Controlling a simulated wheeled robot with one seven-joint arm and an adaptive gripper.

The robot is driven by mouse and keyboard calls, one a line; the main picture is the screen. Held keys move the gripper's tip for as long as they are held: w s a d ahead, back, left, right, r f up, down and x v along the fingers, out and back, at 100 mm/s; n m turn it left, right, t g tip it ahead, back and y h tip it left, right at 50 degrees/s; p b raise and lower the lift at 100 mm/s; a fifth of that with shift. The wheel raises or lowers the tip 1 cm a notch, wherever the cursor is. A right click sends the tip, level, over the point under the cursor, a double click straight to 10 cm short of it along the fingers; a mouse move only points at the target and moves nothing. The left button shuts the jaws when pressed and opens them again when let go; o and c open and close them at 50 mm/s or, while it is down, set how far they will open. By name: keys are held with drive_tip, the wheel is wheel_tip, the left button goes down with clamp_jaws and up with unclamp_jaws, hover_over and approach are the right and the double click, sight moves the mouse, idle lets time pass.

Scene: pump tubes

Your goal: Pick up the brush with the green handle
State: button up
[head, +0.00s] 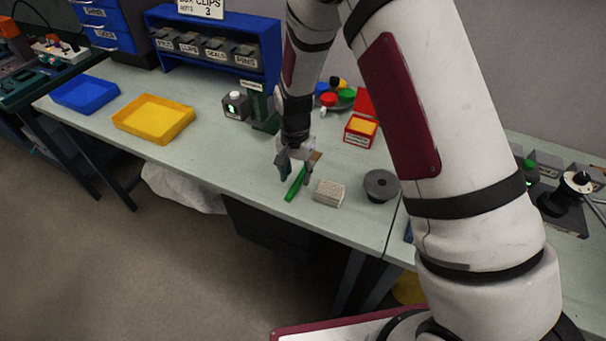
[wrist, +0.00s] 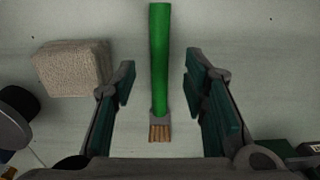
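The brush with the green handle (head: 295,184) lies on the bench top below my gripper (head: 294,174). In the wrist view its green handle (wrist: 160,62) runs from the top edge down to a grey collar and short brown bristles (wrist: 160,132). My gripper's two fingers (wrist: 158,85) are apart, one on each side of the brush, with a clear gap on both sides. Nothing is held. In the head view the fingers partly hide the brush. I cannot tell the exact height of the fingertips above the bench.
A beige block (head: 329,193) sits close beside the brush, and a dark grey round spool (head: 381,186) is beyond it. A red box (head: 361,130) stands behind. The yellow tray (head: 154,136) and blue tray (head: 84,108) lie left. The bench (head: 225,160) left of the brush is clear.

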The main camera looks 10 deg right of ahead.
drive_tip(key=shift+f, duration=1.35)
drive_tip(key=shift+c, duration=0.2)
clamp_jaws()
wheel_tip(320, 180, up, 10)
drive_tip(key=b, duration=0.1)
